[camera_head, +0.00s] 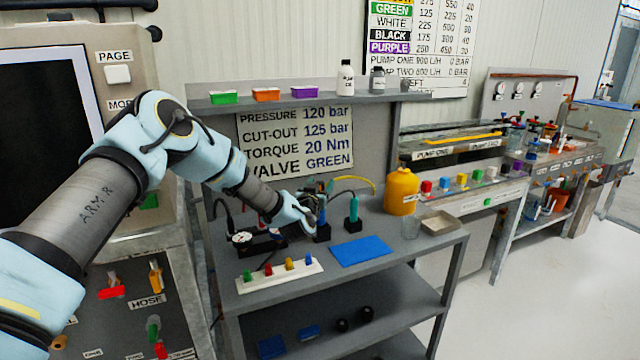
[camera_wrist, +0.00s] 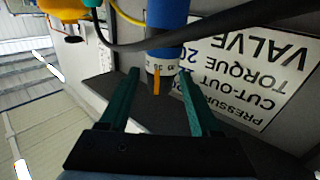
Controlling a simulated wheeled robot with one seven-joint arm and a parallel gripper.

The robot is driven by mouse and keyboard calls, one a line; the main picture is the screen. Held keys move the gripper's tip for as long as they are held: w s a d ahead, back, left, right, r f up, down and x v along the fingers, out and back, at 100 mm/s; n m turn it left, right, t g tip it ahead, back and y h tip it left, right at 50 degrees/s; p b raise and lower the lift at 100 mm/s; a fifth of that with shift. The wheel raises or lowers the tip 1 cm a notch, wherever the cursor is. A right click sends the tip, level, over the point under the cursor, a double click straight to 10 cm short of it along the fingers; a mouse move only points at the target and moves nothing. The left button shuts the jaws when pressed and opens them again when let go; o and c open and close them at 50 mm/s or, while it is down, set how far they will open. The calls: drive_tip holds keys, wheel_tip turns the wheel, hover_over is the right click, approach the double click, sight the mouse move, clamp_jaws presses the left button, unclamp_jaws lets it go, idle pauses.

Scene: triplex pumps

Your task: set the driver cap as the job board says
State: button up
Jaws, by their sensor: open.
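In the wrist view a blue driver (camera_wrist: 166,30) has a grey ring cap (camera_wrist: 163,69) with small numbers and an orange mark (camera_wrist: 157,80). The numbers are too small to read surely. My gripper (camera_wrist: 158,77) is open, its green fingers on either side of the cap; I cannot tell whether they touch it. In the head view my gripper (camera_head: 308,222) is over the back of the bench, beside a blue piece (camera_head: 322,233) in a black stand, partly hidden. The job board (camera_head: 297,142) reads pressure 120 bar, cut-out 125 bar, torque 20 Nm, valve green.
A teal tool (camera_head: 353,211) stands in a black holder to the right. A gauge (camera_head: 243,237), a valve strip (camera_head: 280,275), a blue mat (camera_head: 361,250), a yellow jug (camera_head: 402,191) and a tray (camera_head: 440,222) share the bench (camera_head: 400,262). Cables arch nearby.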

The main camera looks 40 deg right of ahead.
clamp_jaws()
idle(0.5)
